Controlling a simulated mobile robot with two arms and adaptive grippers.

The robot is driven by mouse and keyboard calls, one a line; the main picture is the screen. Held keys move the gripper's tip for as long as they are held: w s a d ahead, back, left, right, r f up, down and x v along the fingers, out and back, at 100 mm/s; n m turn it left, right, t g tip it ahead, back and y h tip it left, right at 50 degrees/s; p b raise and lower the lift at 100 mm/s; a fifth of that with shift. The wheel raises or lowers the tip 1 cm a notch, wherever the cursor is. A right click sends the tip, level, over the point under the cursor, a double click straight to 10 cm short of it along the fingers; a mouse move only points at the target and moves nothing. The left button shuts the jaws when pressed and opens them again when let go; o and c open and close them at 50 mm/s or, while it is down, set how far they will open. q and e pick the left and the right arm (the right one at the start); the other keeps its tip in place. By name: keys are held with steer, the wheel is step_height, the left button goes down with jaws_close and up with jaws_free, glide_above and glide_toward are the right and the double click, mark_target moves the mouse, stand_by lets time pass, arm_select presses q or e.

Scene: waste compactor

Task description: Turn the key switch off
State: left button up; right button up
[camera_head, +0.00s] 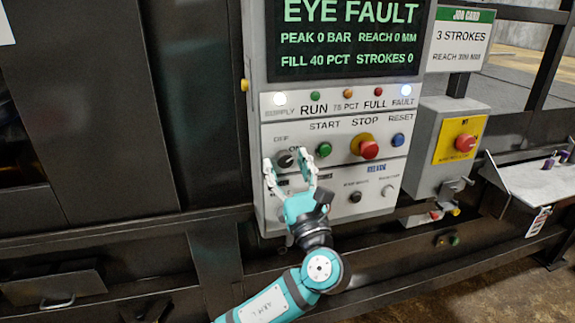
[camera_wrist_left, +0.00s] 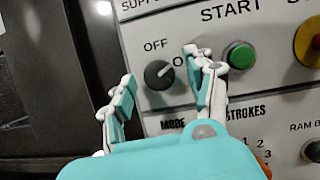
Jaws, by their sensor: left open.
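The key switch (camera_head: 285,161) is a small round black knob at the left of the grey control panel. In the left wrist view the knob (camera_wrist_left: 158,75) sits below the OFF label, and a pale mark on it seems to point up and right, towards a label partly hidden by a finger. My left gripper (camera_head: 286,164) is open, its fingers on either side of the knob. In the left wrist view the gripper (camera_wrist_left: 158,82) also straddles the knob with gaps; contact cannot be told. My right gripper is out of view.
A green start button (camera_head: 324,149) is close to the right finger. A red stop button (camera_head: 368,149) and blue reset button (camera_head: 398,140) are farther right. The screen (camera_head: 348,40) above reads "EYE FAULT". A red emergency button (camera_head: 465,143) is on a separate box.

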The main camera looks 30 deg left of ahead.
arm_select(q)
steer(key=shift+c, duration=0.4)
jaws_close()
